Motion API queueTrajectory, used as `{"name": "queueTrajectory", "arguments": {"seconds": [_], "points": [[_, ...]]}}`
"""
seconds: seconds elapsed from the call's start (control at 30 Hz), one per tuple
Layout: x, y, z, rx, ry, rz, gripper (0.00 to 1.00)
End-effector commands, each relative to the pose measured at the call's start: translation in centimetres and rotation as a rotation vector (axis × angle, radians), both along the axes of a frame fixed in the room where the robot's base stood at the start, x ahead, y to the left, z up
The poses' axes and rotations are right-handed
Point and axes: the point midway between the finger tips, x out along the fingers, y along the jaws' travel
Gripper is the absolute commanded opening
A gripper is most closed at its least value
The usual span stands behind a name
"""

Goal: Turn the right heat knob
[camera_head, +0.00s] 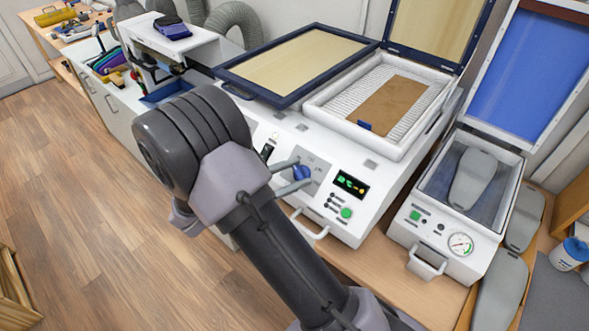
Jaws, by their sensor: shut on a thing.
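The fingers are closed on the knob. My arm comes up from the bottom of the view and hides part of the panel to the left, so any other knob there cannot be seen.
A dark-framed lid (352,40) and a white tray (333,103) with a brown sheet (391,107) top the machine. A handle (309,224) juts out below the panel. A forming press (408,234) with a gauge stands at right. Wooden floor (75,195) is open at left.

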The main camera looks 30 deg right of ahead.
Motion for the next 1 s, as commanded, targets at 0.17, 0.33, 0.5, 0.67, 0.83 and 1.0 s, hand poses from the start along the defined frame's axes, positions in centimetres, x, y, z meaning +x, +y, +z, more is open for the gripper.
{"name": "queueTrajectory", "arguments": {"seconds": [0.17,0.33,0.5,0.67,0.83,1.0], "points": [[0.16,-0.03,0.39,0.038,-0.102,-0.125,0.01],[0.27,-0.06,0.46,0.074,-0.205,-0.245,0.01],[0.39,-0.11,0.52,0.111,-0.305,-0.366,0.01],[0.47,-0.17,0.58,0.146,-0.401,-0.479,0.01],[0.54,-0.28,0.63,0.182,-0.503,-0.599,0.01],[0.63,-0.38,0.68,0.220,-0.603,-0.719,0.01]]}}
